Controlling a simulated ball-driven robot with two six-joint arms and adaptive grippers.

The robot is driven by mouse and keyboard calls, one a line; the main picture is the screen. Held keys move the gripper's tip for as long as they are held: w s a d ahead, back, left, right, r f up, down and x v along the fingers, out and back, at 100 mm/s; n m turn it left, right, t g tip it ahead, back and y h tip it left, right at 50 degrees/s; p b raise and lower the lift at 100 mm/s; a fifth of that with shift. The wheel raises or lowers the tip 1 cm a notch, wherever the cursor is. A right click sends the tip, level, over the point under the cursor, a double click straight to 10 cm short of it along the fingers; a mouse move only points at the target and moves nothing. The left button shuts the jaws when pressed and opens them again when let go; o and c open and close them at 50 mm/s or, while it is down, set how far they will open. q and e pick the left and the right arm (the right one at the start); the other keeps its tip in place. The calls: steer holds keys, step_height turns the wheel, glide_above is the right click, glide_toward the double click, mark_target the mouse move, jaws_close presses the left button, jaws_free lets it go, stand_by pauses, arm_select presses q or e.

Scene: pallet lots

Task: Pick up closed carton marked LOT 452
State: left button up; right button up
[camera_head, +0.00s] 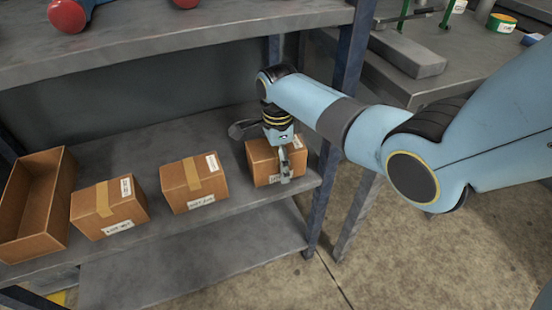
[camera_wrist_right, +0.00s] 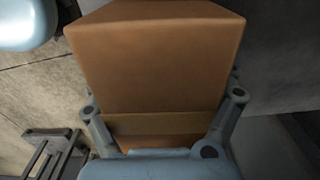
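A closed brown carton (camera_head: 261,166) with white labels stands near the right end of the middle shelf, and its print is too small to read. My right gripper (camera_head: 283,160) comes down over it from above, with one finger in front of its labelled face. In the right wrist view the carton (camera_wrist_right: 155,65) fills the space between the fingers, with a tape band near the palm. My right gripper (camera_wrist_right: 163,105) flanks it on both sides; the fingertips are hidden, so firm contact is unclear. The carton appears to rest on the shelf. My left gripper is not in view.
Two more closed, taped cartons stand to the left, one in the middle (camera_head: 180,198) and one further left (camera_head: 92,222). An open empty box (camera_head: 52,215) is at the far left. A dark blue post (camera_head: 330,165) rises just right of the carton.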

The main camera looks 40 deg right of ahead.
steer(key=shift+s, duration=0.1)
steer(key=c, duration=1.1)
steer(key=shift+o, duration=0.2)
